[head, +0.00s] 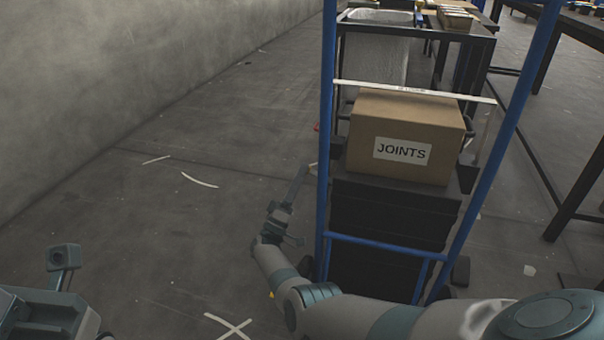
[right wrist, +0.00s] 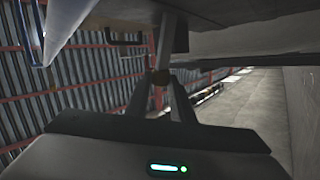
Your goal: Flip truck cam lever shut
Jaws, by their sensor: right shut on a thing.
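The blue hand truck (head: 328,120) stands upright, carrying a cardboard box (head: 425,112) labelled JOINTS on black crates (head: 390,215). A white strap (head: 400,90) crosses the box top between the truck's posts. My right gripper (head: 287,214) is low beside the truck's left post. It is shut on a slim grey bar (head: 298,186), which looks like the cam lever and slants up toward the post. In the right wrist view the fingertips (right wrist: 161,78) meet on the bar (right wrist: 166,42). My left gripper (head: 42,290) is at the bottom left; its jaw state is unclear.
Bare concrete floor (head: 150,235) with white tape marks lies left of the truck, bounded by a grey wall (head: 130,60). A black-framed stand with a pale bin (head: 375,55) is behind the truck. Dark table legs (head: 575,190) stand at the right.

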